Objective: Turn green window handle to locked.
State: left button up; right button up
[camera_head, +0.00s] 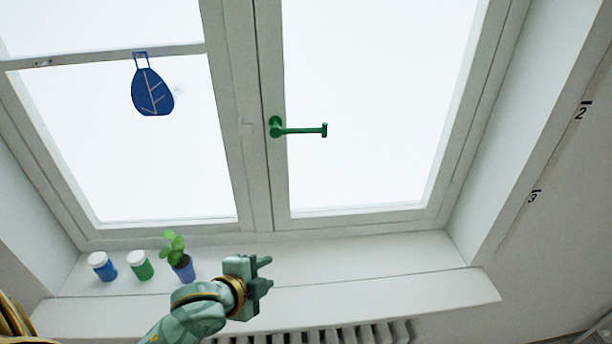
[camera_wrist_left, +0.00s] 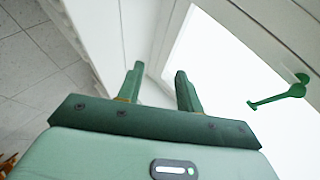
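The green window handle (camera_head: 302,129) sits on the frame between the two window panes and points sideways to the right in the head view. It also shows at the right of the left wrist view (camera_wrist_left: 279,94). My left gripper (camera_head: 268,273) is in front of the window sill, below the handle and a little to its left, well apart from it. In the left wrist view its two fingers (camera_wrist_left: 158,88) are spread with nothing between them. My right gripper is not in view.
A blue jar (camera_head: 102,267), a green jar (camera_head: 140,266) and a potted plant (camera_head: 183,266) stand on the sill (camera_head: 370,266), left of my gripper. A blue leaf ornament (camera_head: 152,93) hangs at the left pane. A radiator (camera_head: 345,333) is below. The sill's right part is clear.

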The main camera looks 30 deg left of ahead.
pick_arm(q)
jog(key=w+a+r+m+t+h, duration=0.1)
jog(key=w+r+m+t+h, duration=0.2)
jog(key=w+r+m, duration=0.3)
jog(key=m+t+h, duration=0.1)
jog(key=m+t, duration=0.1)
jog(key=t, duration=0.3)
send_near(303, 133)
jog(key=p+x, duration=0.1)
jog(key=x, duration=0.8)
jog(key=shift+w+d+p, duration=0.1)
jog(key=shift+w+p, duration=0.3)
jog(key=shift+w+d+r, duration=0.15)
jog(key=shift+w+d, duration=0.05)
jog(key=shift+w, duration=0.45)
grip_shut()
